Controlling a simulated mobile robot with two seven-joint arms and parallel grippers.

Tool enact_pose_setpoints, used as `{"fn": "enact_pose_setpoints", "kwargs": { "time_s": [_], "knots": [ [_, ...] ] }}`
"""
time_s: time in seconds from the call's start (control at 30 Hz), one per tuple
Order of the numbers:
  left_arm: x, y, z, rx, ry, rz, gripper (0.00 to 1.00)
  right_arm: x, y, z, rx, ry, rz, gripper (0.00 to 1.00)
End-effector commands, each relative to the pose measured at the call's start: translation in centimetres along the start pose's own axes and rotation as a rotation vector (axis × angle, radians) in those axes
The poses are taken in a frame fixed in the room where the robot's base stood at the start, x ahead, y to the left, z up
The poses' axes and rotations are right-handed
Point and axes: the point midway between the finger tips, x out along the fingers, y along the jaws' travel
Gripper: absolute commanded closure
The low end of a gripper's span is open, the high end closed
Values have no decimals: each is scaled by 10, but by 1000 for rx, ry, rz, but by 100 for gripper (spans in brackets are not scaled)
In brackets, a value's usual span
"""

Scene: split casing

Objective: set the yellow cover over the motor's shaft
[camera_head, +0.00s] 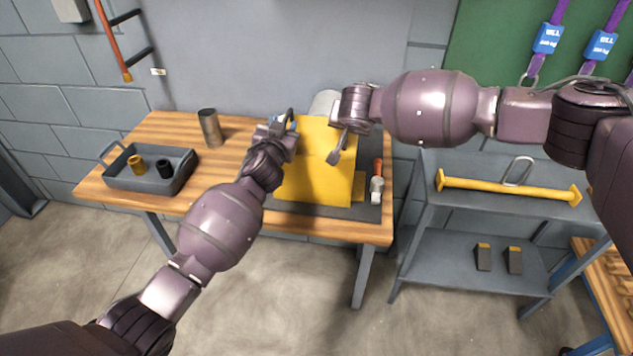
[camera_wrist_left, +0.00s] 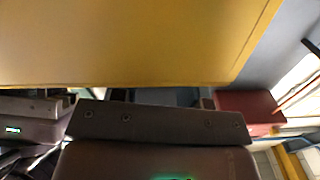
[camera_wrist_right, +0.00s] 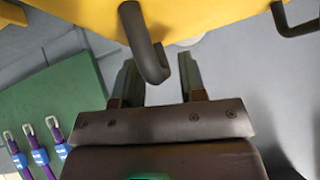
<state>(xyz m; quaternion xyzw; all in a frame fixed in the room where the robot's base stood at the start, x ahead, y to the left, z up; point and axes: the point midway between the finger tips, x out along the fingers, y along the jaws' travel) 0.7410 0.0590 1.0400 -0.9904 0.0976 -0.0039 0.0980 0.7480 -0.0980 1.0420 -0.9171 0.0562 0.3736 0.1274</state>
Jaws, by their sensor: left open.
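The yellow cover (camera_head: 318,172) stands over the dark mat on the bench, between my two grippers. Its yellow face fills the top of the left wrist view (camera_wrist_left: 130,40). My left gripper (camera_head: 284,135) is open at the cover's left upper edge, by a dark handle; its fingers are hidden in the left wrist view. My right gripper (camera_head: 340,148) is at the cover's right side. In the right wrist view its fingers (camera_wrist_right: 158,85) are apart, with a bent dark handle (camera_wrist_right: 145,45) between or in front of them. A grey rounded shape (camera_head: 324,101), perhaps the motor, shows behind the cover; no shaft is visible.
A grey tray (camera_head: 150,182) with a yellow and a black cylinder lies at the bench's left. A metal cup (camera_head: 210,128) stands behind it. A red-handled tool (camera_head: 377,182) lies right of the cover. A grey shelf (camera_head: 470,230) with a yellow bar stands right.

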Motion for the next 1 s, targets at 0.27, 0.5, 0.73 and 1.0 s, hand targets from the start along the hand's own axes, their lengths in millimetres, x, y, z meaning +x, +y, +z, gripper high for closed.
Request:
{"fn": "enact_pose_setpoints", "kwargs": {
  "time_s": [0.27, 0.5, 0.73, 1.0],
  "knots": [
    [-36, -1, 1, -1, -1, 0, 59, 0, -1, 1, 0, -1, -2, 62],
    [-74, -1, 2, -1, -3, -2, 59, 0, -1, 1, 0, -1, -2, 62],
    [-104, -1, 2, 1, -3, -2, 59, 0, -1, 1, 0, -2, -2, 62],
    [-115, -2, 1, 3, -4, -3, 59, -4, -1, 1, -1, -2, -3, 62]
  ]
}}
